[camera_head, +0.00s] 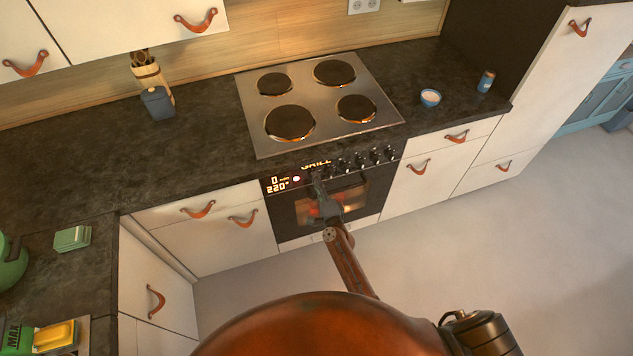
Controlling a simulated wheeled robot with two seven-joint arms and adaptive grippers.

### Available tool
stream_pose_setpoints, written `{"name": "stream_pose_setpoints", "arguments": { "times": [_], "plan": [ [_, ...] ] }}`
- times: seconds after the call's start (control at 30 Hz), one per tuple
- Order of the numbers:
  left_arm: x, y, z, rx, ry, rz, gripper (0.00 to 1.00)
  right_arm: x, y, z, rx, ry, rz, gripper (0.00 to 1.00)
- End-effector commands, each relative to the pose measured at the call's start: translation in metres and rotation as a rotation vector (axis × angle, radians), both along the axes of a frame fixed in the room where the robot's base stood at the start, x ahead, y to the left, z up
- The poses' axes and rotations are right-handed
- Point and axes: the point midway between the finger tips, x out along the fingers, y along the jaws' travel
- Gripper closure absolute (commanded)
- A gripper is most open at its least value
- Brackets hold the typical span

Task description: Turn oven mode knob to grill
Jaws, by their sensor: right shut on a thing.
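The oven (287,215) is set under the counter, with a dark control panel along its top. The panel's display (277,184) reads 0 min and 220°, with a lit red-white dot beside it. Lit letters GRILL (315,165) show above the row of knobs. Several black knobs (360,160) show to the right along the panel. My right gripper (317,182) reaches up to the left end of this row and is shut on a knob there, which it mostly hides. My left gripper is not in view.
The hob (318,128) with several round plates lies above the oven. A small bowl (430,98) and a blue can (486,81) stand to its right. Drawers with leather pulls (198,209) flank the oven. The floor at the right (520,240) is clear.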

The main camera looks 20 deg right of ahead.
Motion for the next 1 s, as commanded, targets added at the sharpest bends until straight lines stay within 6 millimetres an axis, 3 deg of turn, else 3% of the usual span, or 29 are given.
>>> {"name": "stream_pose_setpoints", "arguments": {
  "times": [0.63, 0.67, 0.9, 1.0],
  "plan": [
    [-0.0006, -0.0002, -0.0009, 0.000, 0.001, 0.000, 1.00, -0.0004, -0.0001, -0.0011, 0.057, 0.003, 0.000, 0.97],
    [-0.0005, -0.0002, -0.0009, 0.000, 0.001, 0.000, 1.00, -0.0004, -0.0001, -0.0011, 0.057, 0.003, 0.000, 0.72],
    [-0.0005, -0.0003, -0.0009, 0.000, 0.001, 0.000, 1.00, -0.0003, 0.0000, -0.0008, 0.056, 0.003, 0.000, 0.56],
    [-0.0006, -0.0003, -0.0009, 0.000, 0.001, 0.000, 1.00, -0.0002, 0.0000, -0.0006, 0.055, 0.003, 0.000, 0.56]
  ]
}}
